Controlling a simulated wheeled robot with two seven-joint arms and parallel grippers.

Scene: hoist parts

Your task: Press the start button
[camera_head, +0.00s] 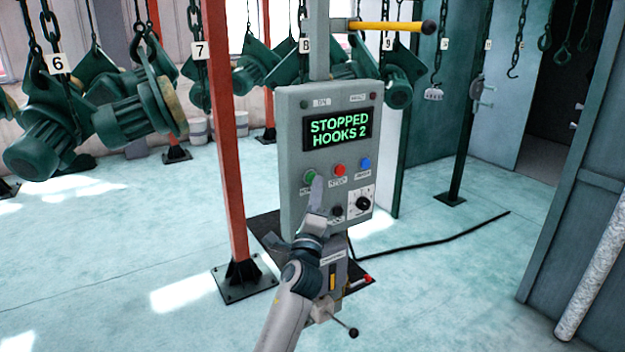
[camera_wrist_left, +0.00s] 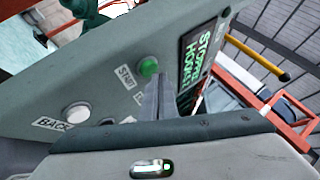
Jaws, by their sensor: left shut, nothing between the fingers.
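The grey control box (camera_head: 290,130) stands upright on a post, its display (camera_head: 338,130) reading "STOPPED HOOKS 2". The green button (camera_head: 310,175) is at the left of its upper button row. In the left wrist view the green button (camera_wrist_left: 148,66) has a START label beside it. My left gripper (camera_head: 317,182) is shut and empty, its fingertips just beside and slightly below the green button in the head view. In the left wrist view the fingertips (camera_wrist_left: 160,82) are close to the button; I cannot tell whether they touch it. My right gripper is out of view.
A red button (camera_head: 339,169), a blue button (camera_head: 365,163) and a black rotary knob (camera_head: 362,203) share the panel. A white button (camera_wrist_left: 77,112) labelled BACK shows in the wrist view. A yellow bar (camera_head: 385,27) sticks out above the box. A red post (camera_head: 228,130) stands left.

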